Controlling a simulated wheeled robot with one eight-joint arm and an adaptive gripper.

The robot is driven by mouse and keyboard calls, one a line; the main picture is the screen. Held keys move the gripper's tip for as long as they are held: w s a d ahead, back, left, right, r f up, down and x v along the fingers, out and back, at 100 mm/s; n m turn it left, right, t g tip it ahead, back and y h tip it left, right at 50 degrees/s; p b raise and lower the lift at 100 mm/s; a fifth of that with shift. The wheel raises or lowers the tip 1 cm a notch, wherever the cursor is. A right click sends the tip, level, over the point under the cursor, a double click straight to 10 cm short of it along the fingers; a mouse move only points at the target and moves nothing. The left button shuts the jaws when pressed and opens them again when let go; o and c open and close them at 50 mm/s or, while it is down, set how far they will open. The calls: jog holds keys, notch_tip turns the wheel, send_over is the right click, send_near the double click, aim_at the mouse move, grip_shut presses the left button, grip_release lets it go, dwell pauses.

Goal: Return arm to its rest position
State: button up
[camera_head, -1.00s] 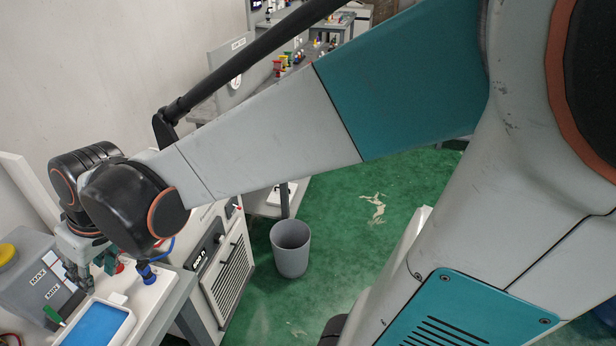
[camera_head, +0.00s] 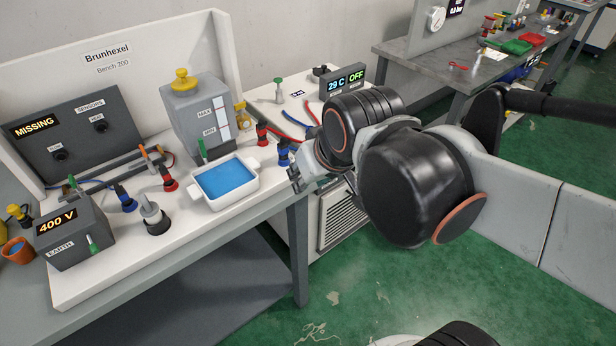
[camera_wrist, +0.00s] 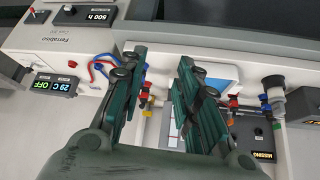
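My arm (camera_head: 420,190) reaches in from the right in the head view, with its dark wrist joints beside the right end of the bench. My gripper (camera_head: 303,178) is partly hidden behind the wrist there, just right of the white tray with blue liquid (camera_head: 225,183). In the wrist view my gripper (camera_wrist: 160,68) shows two green fingers well apart, with nothing held between them. The fingers look clear of the bench things, though the exact gap cannot be told.
The bench holds a grey tank (camera_head: 197,115) with a yellow cap, a 400 V box (camera_head: 75,235), a MISSING panel (camera_head: 70,145) and several coloured plugs. A unit reading 29 C OFF (camera_head: 343,82) stands behind my wrist. Green floor (camera_head: 540,290) is open at lower right.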

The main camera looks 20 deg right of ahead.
jog(key=shift+s+d+f, duration=0.2)
jog(key=shift+s+f, duration=0.05)
jog(key=shift+s, duration=0.05)
